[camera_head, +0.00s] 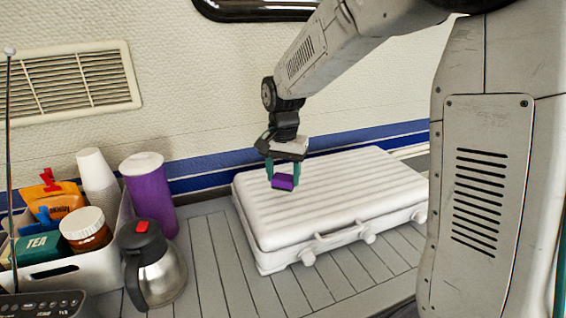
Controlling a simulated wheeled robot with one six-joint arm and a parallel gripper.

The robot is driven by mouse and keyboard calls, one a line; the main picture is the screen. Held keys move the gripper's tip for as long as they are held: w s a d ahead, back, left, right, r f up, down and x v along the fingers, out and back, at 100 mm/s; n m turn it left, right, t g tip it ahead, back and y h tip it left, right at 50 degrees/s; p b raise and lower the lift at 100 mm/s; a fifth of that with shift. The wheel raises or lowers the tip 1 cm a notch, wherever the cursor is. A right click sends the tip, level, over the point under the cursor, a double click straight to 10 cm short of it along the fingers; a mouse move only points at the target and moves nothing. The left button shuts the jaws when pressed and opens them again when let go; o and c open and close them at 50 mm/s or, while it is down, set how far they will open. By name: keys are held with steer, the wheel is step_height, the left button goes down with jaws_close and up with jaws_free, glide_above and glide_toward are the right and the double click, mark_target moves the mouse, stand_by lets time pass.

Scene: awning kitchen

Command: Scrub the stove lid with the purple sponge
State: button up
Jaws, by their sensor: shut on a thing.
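The stove lid (350,195) is a white ribbed cover, closed, with a handle and latches on its front side. It lies on the grey slatted counter. My gripper (283,174) points down over the lid's left back part, with teal fingers. It is shut on the purple sponge (283,183), a small block held at the fingertips. The sponge is at or just above the ribbed surface; I cannot tell whether it touches.
Left of the stove stand a steel jug (160,265) with a black lid and a purple cup (150,198). A white bin (65,272) holds several packets and jars. A radio (42,303) with an antenna is at the lower left. The wall (210,90) rises behind.

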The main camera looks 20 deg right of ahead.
steer(key=shift+r, duration=2)
